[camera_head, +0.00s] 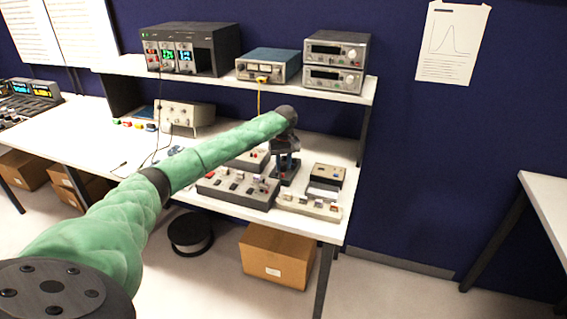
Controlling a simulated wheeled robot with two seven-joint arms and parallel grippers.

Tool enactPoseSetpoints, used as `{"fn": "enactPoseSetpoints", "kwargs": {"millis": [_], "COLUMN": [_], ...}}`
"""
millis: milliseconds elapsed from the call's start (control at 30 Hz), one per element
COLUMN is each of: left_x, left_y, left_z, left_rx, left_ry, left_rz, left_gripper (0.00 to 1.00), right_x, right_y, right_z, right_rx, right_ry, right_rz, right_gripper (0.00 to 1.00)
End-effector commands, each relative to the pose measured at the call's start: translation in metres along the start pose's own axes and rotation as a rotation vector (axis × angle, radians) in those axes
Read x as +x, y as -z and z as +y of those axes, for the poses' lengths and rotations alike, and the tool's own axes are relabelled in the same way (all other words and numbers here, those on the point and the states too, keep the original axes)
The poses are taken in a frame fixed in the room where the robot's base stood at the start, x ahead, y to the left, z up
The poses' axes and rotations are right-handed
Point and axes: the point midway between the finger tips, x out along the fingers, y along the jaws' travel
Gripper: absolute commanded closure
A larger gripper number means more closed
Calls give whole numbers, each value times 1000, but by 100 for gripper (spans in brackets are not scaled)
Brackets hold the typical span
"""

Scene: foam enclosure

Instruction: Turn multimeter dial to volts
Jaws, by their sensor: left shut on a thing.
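A small dark device (288,179), which looks like the multimeter, sits on the white bench near its right end. My left arm reaches in from the lower left, and my left gripper (284,162) points down over this device. Its fingers are shut on a small part at the device's top, which appears to be the dial. The gripper and wrist hide most of the dial, so its setting cannot be read. My right gripper is not in view.
Grey control boxes with knobs (237,187) stand left of the device. A beige box (310,206) and a dark-topped box (327,176) are close on its right. A shelf (225,82) with instruments is above the bench. A cardboard box (277,255) is below.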

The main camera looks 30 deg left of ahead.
Motion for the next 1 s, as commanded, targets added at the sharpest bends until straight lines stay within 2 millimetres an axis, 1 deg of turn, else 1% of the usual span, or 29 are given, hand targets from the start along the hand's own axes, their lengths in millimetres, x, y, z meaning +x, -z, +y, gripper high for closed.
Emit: {"fn": "enactPoseSetpoints", "kwargs": {"millis": [33,133,300,500,800,1000], "left_x": [-2,-3,-4,-3,-2,-1], "left_y": [0,-1,-1,-1,0,0], "left_z": [0,0,0,0,0,0], "left_rx": [23,88,226,397,601,681], "left_ry": [0,0,0,0,0,-1], "left_rz": [-1,0,4,9,16,19], "left_gripper": [96,96,96,96,96,96], "right_x": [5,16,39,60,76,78], "right_y": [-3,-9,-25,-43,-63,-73], "right_z": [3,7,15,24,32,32], "right_rx": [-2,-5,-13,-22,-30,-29], "right_ry": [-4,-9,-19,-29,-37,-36], "right_rz": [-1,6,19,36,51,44], "right_gripper": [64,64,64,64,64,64]}}
